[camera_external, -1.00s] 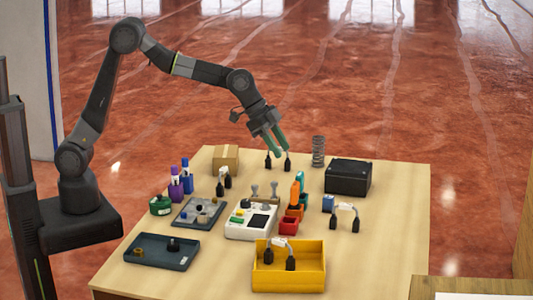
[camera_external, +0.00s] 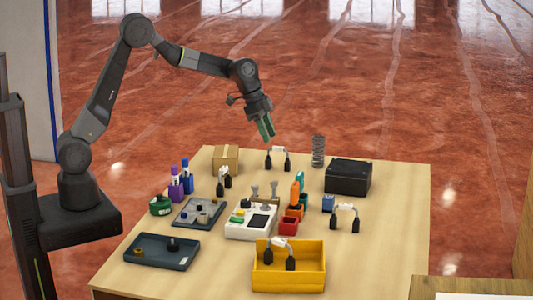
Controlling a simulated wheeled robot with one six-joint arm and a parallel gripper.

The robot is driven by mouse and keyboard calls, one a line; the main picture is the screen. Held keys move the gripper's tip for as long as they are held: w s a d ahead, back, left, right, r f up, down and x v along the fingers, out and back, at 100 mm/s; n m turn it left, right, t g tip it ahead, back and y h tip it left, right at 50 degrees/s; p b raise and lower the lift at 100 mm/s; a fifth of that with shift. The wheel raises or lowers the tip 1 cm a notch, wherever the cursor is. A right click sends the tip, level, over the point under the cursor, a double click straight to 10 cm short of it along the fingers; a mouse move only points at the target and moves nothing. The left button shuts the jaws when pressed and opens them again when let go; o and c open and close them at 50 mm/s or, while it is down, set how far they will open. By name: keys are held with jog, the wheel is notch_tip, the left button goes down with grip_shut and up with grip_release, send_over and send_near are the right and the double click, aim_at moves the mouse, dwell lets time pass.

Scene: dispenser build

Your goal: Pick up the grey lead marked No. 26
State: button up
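Several alike leads, each a pale arched piece with two black ends, are in view; no number can be read on any. One lead (camera_external: 278,150) stands at the back of the table. Another lead (camera_external: 224,172) stands at the left, one lead (camera_external: 346,207) at the right, and one lead (camera_external: 279,243) is in the yellow bin (camera_external: 289,280) at the front. My gripper (camera_external: 269,137), with green fingers, hangs in the air just above and left of the back lead, apart from it. Nothing shows between the fingers. They look close together, but their opening is unclear from here.
A cardboard box (camera_external: 226,157), a spring coil (camera_external: 318,151) and a black case (camera_external: 348,176) stand near the back lead. A white device (camera_external: 248,231), a grey tray (camera_external: 199,212), small coloured bins (camera_external: 289,225) and a dark tray (camera_external: 160,259) fill the middle and front left.

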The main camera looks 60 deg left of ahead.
aim_at(278, 147)
jog(key=x, duration=0.2)
jog(key=p+x, duration=0.1)
jog(key=w+p+x, duration=0.1)
jog(key=x, duration=0.1)
jog(key=shift+d+f, duration=0.15)
jog(key=shift+d, duration=0.25)
jog(key=shift+w+d+f, duration=0.1)
jog(key=shift+w+f, duration=0.05)
jog(key=shift+f, duration=0.25)
grip_shut()
